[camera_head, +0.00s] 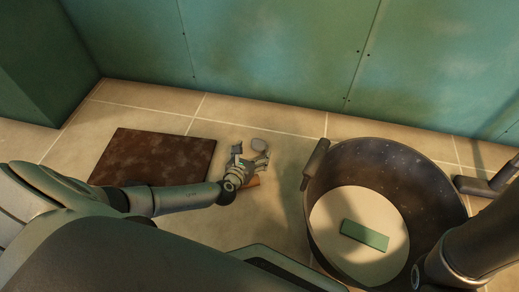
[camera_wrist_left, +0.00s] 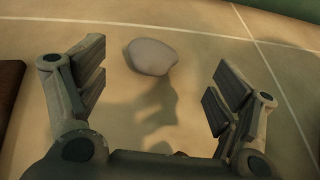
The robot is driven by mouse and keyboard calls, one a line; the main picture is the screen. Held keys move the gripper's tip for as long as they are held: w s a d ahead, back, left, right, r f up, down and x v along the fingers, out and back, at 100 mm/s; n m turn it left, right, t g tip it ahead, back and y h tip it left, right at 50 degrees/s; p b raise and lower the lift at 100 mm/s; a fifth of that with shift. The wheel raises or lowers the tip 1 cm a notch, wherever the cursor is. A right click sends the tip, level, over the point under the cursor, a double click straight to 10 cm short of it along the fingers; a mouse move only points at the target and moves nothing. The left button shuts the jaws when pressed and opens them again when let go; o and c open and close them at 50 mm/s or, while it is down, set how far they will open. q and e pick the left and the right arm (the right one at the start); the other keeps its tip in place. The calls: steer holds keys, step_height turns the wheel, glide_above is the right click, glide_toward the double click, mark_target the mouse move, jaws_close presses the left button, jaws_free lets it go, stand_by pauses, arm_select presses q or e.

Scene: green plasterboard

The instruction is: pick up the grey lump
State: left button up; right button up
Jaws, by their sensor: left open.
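The grey lump (camera_head: 259,144) is a small rounded stone-like piece on the tiled floor, just beyond my left gripper (camera_head: 251,159) in the head view. In the left wrist view the lump (camera_wrist_left: 152,57) lies ahead of the fingertips, nearer the left finger. My left gripper (camera_wrist_left: 160,85) is open and empty, with its two fingers wide apart. Nothing hides the lump in the wrist view. The lump and the fingers appear apart. My right gripper is not clearly in view; a dark arm link of mine shows at the lower right of the head view.
A rusty brown plate (camera_head: 150,157) lies to the left. A brown piece (camera_head: 252,182) shows partly behind my left gripper. A large dark tub (camera_head: 436,190) stands to the right, holding a pale disc and a green block (camera_head: 364,235). The green wall (camera_head: 270,50) rises behind.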

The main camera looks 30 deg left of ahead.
mark_target(259, 145)
arm_select(q)
steer(key=shift+w+f, duration=0.3)
steer(key=shift+w, duration=0.25)
steer(key=w+f+b, duration=0.1)
steer(key=b, duration=0.1)
steer(key=w+a+f+b, duration=0.1)
steer(key=w+b, duration=0.1)
steer(key=shift+w+f, duration=0.15)
steer(key=shift+f, duration=0.05)
steer(key=shift+w+f+b, duration=0.1)
steer(key=shift+w+b, duration=0.3)
steer(key=shift+w, duration=0.15)
steer(key=c, duration=1.2)
